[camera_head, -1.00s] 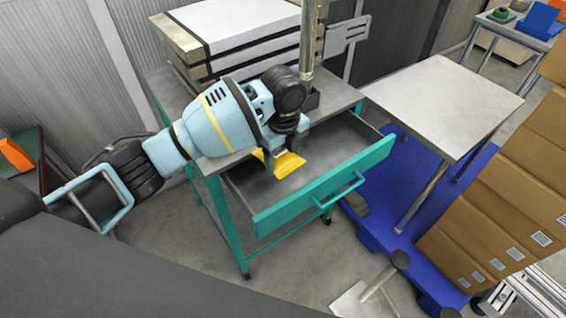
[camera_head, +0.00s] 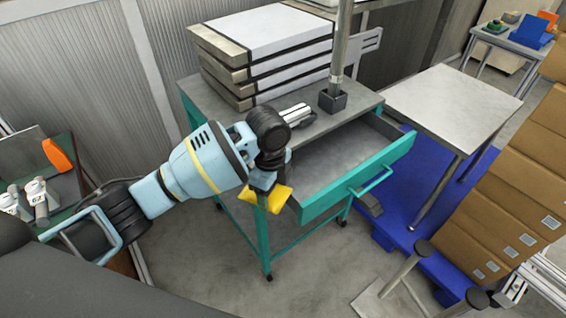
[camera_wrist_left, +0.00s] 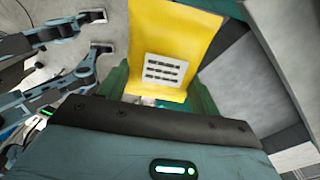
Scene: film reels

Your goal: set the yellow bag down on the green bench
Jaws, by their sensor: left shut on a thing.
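The yellow bag (camera_head: 279,198) hangs in my left gripper (camera_head: 268,188), outside the open drawer and in front of the teal cart's near left side. In the left wrist view the yellow bag (camera_wrist_left: 185,30), with a white printed label, is between the gripper's green fingers, which are shut on it. A dark green bench (camera_head: 70,150) shows at the left edge, apart from the bag and partly hidden by my arm. My right gripper (camera_wrist_left: 100,32) appears at the upper left of the left wrist view, its fingers apart and empty; it is not in the head view.
The teal cart (camera_head: 262,235) has its drawer (camera_head: 345,170) pulled out. Stacked flat boxes (camera_head: 262,40) and a post (camera_head: 341,50) stand on it. The bench carries an orange thing (camera_head: 57,154) and white items (camera_head: 38,197). Cardboard boxes (camera_head: 520,190) stand right. Floor before the cart is clear.

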